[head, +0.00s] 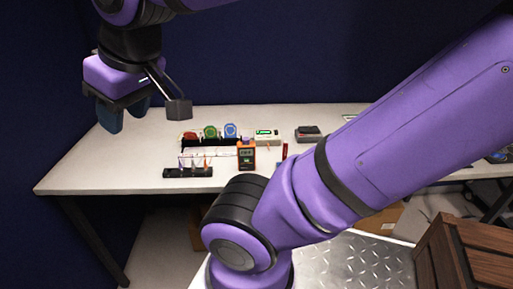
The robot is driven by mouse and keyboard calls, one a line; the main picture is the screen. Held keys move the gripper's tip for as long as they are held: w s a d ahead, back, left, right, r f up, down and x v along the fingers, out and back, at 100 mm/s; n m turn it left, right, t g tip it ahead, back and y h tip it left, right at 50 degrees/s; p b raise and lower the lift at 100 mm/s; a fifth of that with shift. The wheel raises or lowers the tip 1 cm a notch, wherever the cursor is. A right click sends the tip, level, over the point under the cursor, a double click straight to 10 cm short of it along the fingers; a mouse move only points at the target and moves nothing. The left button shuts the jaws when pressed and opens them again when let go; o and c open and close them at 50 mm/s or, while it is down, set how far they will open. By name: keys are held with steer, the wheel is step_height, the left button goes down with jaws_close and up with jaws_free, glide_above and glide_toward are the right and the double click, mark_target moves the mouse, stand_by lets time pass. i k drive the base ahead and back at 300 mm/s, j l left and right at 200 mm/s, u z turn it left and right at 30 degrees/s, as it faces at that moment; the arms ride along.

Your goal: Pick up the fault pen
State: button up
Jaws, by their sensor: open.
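I cannot tell for certain which item is the fault pen. A slim red item (285,150) stands or lies just right of the orange meter, partly cut off by my arm, and it is too small to identify. A low black rack (187,173) at the table's front holds several thin upright pieces with coloured parts. My gripper (110,118) is at the upper left, pointing down, above the table's left end.
The white table (90,165) also bears an orange meter (246,155), several coloured spools (210,132) on a black holder, a pale device with a green display (268,135) and a dark grey device (308,133). A wooden crate (465,255) stands at lower right. The table's left end is clear.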

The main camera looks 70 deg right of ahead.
mark_target(284, 155)
steer(key=z, duration=2.1)
